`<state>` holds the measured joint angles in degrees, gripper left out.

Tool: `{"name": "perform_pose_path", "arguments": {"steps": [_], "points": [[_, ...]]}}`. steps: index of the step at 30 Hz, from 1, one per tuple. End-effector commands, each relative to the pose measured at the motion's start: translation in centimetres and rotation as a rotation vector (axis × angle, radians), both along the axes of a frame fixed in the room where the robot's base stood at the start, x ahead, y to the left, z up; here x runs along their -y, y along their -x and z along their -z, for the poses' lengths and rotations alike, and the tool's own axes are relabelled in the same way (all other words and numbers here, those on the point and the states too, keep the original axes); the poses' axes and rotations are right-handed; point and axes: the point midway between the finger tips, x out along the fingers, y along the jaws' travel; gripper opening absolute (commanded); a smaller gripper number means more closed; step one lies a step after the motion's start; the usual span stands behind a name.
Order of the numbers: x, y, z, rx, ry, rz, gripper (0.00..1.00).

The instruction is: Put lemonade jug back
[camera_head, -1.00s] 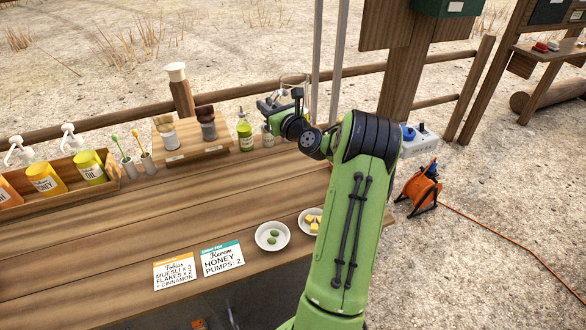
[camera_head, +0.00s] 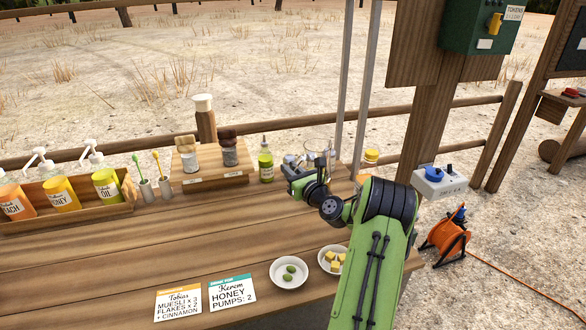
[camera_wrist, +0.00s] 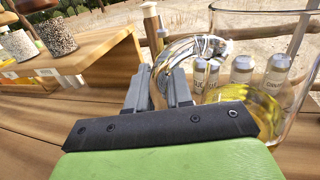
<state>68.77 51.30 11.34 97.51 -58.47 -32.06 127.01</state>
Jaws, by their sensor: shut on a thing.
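The lemonade jug is clear glass with yellow liquid low inside; it fills the right of the wrist view (camera_wrist: 262,108). My gripper (camera_wrist: 160,78) is shut on its curved glass handle (camera_wrist: 185,55). In the head view my gripper (camera_head: 292,163) is at the far right part of the wooden counter, right of a green bottle (camera_head: 266,160). The jug's clear rim (camera_head: 318,146) shows just behind the gripper. Its base is hidden, so I cannot tell whether it touches the counter.
Several small grey-capped bottles (camera_wrist: 243,70) show behind and through the jug. A wooden riser (camera_head: 208,170) with two jars stands left. A yellow-lidded jar (camera_head: 371,157) is at the right. Bowls (camera_head: 289,273) and order cards sit in front. The middle counter is clear.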

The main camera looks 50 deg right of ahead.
Motion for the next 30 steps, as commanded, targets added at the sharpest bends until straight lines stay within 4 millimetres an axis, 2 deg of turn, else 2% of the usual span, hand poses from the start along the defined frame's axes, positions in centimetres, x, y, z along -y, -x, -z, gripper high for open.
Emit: {"name": "perform_pose_path", "arguments": {"steps": [5, 14, 15, 19, 28, 30], "points": [[0.0, -0.1, 2.7, 0.005, 0.003, 0.000, 0.00], [0.0, 0.0, 2.8, 0.005, 0.003, 0.000, 0.00], [0.0, 0.0, 3.1, -0.002, -0.004, 0.000, 0.25], [0.0, 0.0, 3.1, -0.001, -0.002, 0.000, 0.45], [0.0, 0.0, 2.9, -0.001, -0.002, 0.000, 0.46], [-0.1, 0.9, 3.0, -0.004, -0.005, 0.002, 0.46]]}}
